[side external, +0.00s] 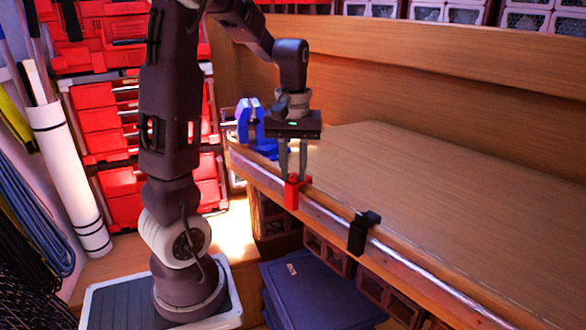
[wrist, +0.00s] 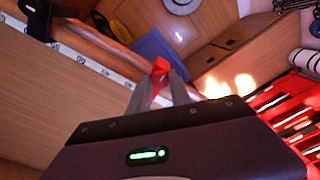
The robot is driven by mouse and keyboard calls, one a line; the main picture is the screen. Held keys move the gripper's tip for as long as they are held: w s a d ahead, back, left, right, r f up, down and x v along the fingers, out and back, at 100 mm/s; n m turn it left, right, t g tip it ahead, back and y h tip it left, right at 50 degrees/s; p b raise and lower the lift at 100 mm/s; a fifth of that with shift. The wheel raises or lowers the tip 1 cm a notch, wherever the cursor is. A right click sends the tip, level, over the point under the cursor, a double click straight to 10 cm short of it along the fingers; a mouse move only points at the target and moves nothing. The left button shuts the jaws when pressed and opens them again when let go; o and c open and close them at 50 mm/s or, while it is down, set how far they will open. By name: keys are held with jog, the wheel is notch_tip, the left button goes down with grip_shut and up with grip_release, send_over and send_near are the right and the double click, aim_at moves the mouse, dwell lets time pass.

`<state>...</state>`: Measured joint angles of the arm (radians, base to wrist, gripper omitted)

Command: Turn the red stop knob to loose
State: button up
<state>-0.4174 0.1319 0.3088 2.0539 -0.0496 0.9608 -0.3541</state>
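The red stop (side external: 292,194) sits on the metal rail (side external: 331,212) along the bench's front edge. Its upper part shows as a red knob (wrist: 160,67) between the fingertips in the wrist view. My gripper (side external: 293,178) points down over the stop, with its two grey fingers apart and their tips at the knob's height. It also shows in the wrist view (wrist: 162,80), with a finger on either side of the red. Whether the fingers press on the knob is too small to tell. The knob's turn setting cannot be read.
A black stop (side external: 363,232) sits on the same rail, nearer the camera. A blue clamp-like object (side external: 250,125) stands at the bench's far end, behind my gripper. The wooden bench top (side external: 430,190) is clear. A blue bin (side external: 315,292) is below the rail.

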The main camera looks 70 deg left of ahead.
aim_at(293, 175)
jog(key=o, duration=0.3)
notch_tip(293, 175, up, 7)
jog(key=shift+r, duration=0.1)
dwell(0.4)
jog(key=s+d+m+t, duration=0.2)
jog(key=s+d+m, duration=0.1)
jog(key=d, duration=0.3)
jog(key=s+d+m+t, duration=0.1)
jog(key=s+d+m, duration=0.3)
jog(key=d, duration=0.3)
jog(key=s+d+f+m+t, duration=0.1)
jog(key=s+d+m+t, duration=0.1)
jog(key=d+m, duration=0.3)
jog(key=shift+s+d+m+t, duration=0.3)
jog(key=shift+s+d, duration=0.45)
